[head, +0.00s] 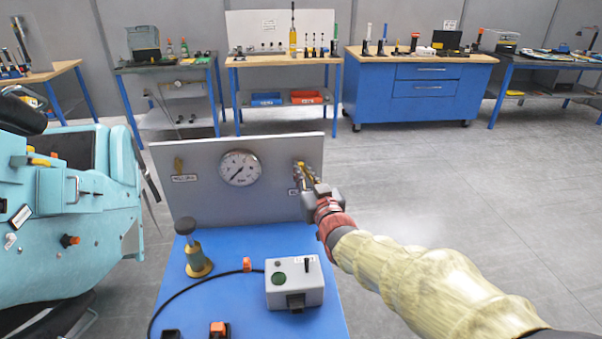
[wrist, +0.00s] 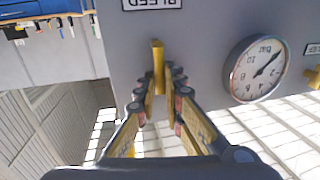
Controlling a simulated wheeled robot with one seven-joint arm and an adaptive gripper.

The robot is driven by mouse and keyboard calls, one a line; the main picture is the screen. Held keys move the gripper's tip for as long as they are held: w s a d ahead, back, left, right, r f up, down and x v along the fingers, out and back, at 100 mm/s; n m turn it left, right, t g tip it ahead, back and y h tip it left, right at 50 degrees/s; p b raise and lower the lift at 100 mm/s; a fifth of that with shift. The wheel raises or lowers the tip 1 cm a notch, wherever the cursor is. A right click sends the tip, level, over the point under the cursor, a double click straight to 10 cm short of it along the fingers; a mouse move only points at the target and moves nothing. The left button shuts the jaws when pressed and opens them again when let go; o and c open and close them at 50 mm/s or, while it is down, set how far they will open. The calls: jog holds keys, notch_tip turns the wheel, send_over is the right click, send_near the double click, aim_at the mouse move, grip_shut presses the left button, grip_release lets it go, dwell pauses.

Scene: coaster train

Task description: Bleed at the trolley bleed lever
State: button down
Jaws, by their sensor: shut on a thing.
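The yellow bleed lever (wrist: 158,58) stands out from the grey panel (wrist: 205,25) beside the BLEED label (wrist: 153,3), which appears upside down in the wrist view. My gripper (wrist: 160,88) is shut on the lever, with a finger on either side of it. In the head view my gripper (head: 306,174) is at the right end of the panel and hides most of the lever. The round pressure gauge (head: 239,168) is at the middle of the panel; it also shows in the wrist view (wrist: 257,69). A second yellow lever (head: 178,166) is at the panel's left end.
The blue trolley top (head: 235,312) holds a grey box (head: 294,283), a black and yellow plunger-like part (head: 196,256) and a black cable with an orange clip. A turquoise train body (head: 75,225) stands close at left. Benches line the back wall. The floor at right is clear.

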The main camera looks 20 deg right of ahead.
jog(key=shift+f, duration=0.15)
jog(key=c, duration=1.9)
grip_release()
jog(key=s, duration=1.2)
